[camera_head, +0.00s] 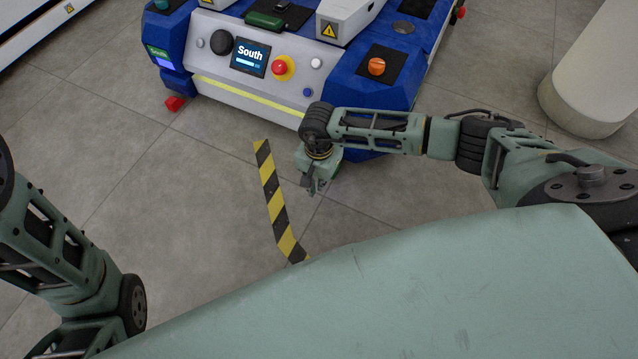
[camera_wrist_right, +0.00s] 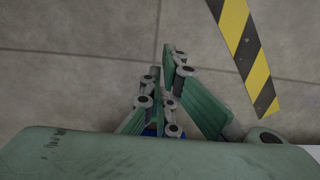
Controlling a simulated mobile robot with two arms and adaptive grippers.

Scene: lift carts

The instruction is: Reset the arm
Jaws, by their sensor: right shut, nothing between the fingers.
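My right arm reaches in from the right in the head view, and its gripper (camera_head: 313,188) hangs pointing down in front of the cart, above the floor. In the right wrist view the right gripper's fingers (camera_wrist_right: 163,62) are together with nothing between them, over bare floor. My left arm (camera_head: 55,250) shows at the left edge of the head view. Its gripper is out of view.
A blue and white lift cart (camera_head: 290,90) stands ahead, with a screen reading "South", a red button (camera_head: 284,68) and an orange knob (camera_head: 377,66). A yellow-black floor strip (camera_head: 275,205) lies before it. A pale round column (camera_head: 595,75) stands at right.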

